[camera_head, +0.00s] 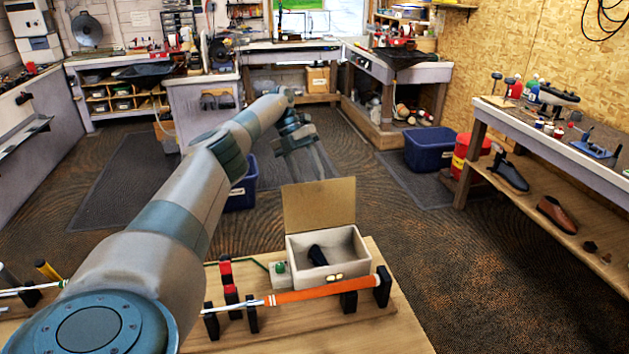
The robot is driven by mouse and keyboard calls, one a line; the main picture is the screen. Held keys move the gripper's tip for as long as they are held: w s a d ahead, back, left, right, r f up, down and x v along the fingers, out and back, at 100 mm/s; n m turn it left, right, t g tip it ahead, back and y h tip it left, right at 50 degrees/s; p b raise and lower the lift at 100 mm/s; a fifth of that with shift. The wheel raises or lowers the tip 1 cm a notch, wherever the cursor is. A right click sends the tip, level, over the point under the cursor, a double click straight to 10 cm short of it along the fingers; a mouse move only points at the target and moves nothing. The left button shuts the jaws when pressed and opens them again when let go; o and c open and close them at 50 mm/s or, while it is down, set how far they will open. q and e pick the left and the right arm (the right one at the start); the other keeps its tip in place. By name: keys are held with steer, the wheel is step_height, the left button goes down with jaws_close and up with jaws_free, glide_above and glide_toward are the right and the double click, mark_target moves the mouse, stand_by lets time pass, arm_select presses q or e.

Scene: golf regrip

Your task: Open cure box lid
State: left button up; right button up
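The cure box (330,275) is a small cream box on the wooden bench at the lower middle. Its tan lid (320,205) stands upright at the back edge, so the box is open. A dark object (317,256) lies inside. My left arm reaches in from the lower left, and my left gripper (307,172) hangs just behind the top of the lid. Its fingers look spread with nothing between them. The lid hides part of the fingertips, and I cannot tell whether they touch it. My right gripper is out of view.
A golf club with an orange grip (325,291) lies across black supports in front of the box. A green button unit (280,268) sits at the box's left. The wooden bench (385,330) is bare at the front right. A blue bin (430,148) stands on the floor beyond.

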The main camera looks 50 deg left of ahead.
arm_select(q)
steer(key=shift+w, duration=0.1)
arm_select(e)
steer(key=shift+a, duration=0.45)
arm_select(q)
steer(key=shift+w+r, duration=0.1)
steer(key=shift+d+r, duration=0.1)
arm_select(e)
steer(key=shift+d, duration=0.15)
arm_select(q)
steer(key=w+d+r+b, duration=0.2)
steer(key=d+r+b, duration=0.4)
steer(key=d+r, duration=0.4)
steer(key=shift+w+d+r+b, duration=0.3)
steer(key=shift+d+r+b, duration=0.1)
steer(key=shift+d, duration=0.25)
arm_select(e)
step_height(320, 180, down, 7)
